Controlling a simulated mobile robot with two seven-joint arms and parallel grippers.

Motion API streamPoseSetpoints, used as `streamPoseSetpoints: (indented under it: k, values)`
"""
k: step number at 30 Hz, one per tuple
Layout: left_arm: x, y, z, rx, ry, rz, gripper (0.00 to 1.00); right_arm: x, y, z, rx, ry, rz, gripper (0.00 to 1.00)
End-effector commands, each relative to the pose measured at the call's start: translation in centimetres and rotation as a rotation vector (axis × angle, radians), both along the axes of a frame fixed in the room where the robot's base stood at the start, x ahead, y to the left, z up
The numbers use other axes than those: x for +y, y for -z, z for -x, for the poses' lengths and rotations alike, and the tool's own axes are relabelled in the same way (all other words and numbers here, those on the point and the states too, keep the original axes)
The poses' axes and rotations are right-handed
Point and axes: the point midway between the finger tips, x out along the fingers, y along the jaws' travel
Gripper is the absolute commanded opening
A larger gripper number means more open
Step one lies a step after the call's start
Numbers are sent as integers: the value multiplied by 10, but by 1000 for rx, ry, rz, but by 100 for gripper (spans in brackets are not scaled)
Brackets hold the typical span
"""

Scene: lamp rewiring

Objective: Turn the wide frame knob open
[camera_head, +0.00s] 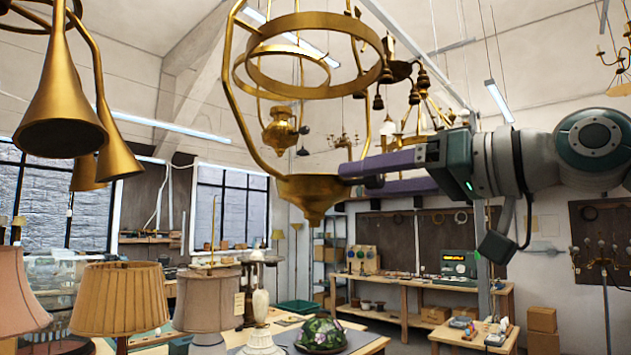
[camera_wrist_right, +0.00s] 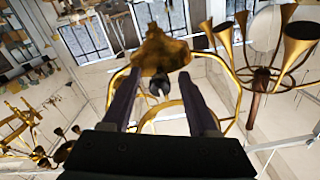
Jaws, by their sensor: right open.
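The wide brass frame (camera_head: 239,120) hangs in the upper middle of the head view, with rings above and a bowl-shaped lower body (camera_head: 312,193). This body also shows in the right wrist view (camera_wrist_right: 160,55). My right gripper (camera_head: 352,181) reaches in from the right at the height of the bowl. Its purple fingers are spread apart. A small dark knob-like piece (camera_wrist_right: 158,84) shows between the fingers in the wrist view, close to the brass body. I cannot tell whether either finger touches it. My left gripper is not in view.
Brass cone lamps (camera_head: 60,100) hang at the left. Lampshades (camera_head: 120,298) and a stained-glass shade (camera_head: 321,334) stand low in front. More chandeliers hang behind the frame. A workbench (camera_head: 430,290) stands along the back wall. Open air surrounds my right forearm.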

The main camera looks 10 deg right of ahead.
Motion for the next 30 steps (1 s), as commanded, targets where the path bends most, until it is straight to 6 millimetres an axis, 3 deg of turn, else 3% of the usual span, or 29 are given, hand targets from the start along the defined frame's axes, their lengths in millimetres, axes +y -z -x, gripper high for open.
streamPoseSetpoints:
  k: [3,18,30]
  values:
    - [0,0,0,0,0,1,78,0,0,0,0,0,0,57]
    - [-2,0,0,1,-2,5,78,0,0,0,0,0,0,1]
    - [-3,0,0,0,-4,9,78,0,0,0,4,0,-3,0]
